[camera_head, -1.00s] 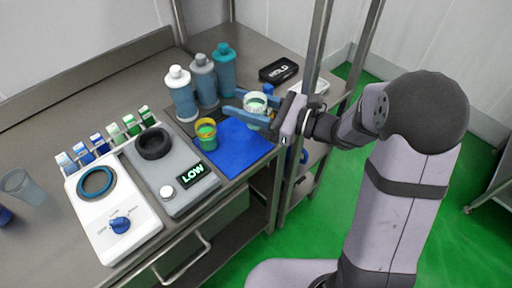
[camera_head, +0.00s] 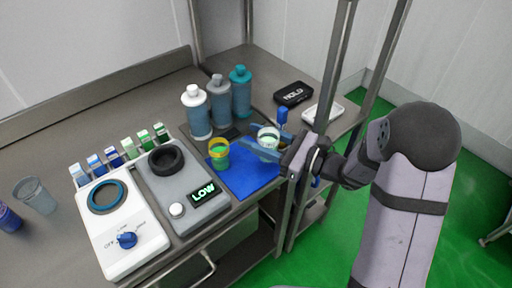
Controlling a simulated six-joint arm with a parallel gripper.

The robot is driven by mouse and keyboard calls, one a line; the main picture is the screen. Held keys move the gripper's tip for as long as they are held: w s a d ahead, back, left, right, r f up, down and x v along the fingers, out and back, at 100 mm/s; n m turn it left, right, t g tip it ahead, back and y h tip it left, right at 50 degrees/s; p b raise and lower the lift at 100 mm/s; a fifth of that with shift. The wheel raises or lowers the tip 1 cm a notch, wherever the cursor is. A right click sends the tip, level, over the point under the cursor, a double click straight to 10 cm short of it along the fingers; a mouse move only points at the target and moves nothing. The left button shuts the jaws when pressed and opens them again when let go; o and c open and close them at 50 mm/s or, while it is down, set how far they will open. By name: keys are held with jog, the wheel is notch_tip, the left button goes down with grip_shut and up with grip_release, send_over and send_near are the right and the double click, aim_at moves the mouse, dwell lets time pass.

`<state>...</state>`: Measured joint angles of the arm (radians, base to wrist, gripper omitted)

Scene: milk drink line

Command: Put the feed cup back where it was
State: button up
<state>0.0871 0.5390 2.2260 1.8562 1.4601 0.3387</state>
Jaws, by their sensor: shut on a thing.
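A clear cup with a pale rim and light green content (camera_head: 268,145) is between the blue fingers of my gripper (camera_head: 251,136), which is shut on it. It is upright at the right part of the blue mat (camera_head: 245,182). Whether its base touches the mat is hard to tell. A second cup, with a yellow rim and green content (camera_head: 219,155), stands at the mat's left back corner, just left of my fingertips. I cannot tell from looks alone which one is called the feed cup.
Three bottles, white-capped (camera_head: 196,112), grey-capped (camera_head: 220,102) and teal-capped (camera_head: 241,92), stand close behind my fingers. A grey device reading LOW (camera_head: 178,208) is left of the mat. A dark HOLD box (camera_head: 293,93), white tray (camera_head: 322,112) and metal post (camera_head: 335,65) are right.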

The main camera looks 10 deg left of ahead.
jog(key=shift+f, duration=2)
jog(key=shift+f, duration=0.1)
jog(key=shift+f, duration=0.1)
jog(key=o, duration=1.3)
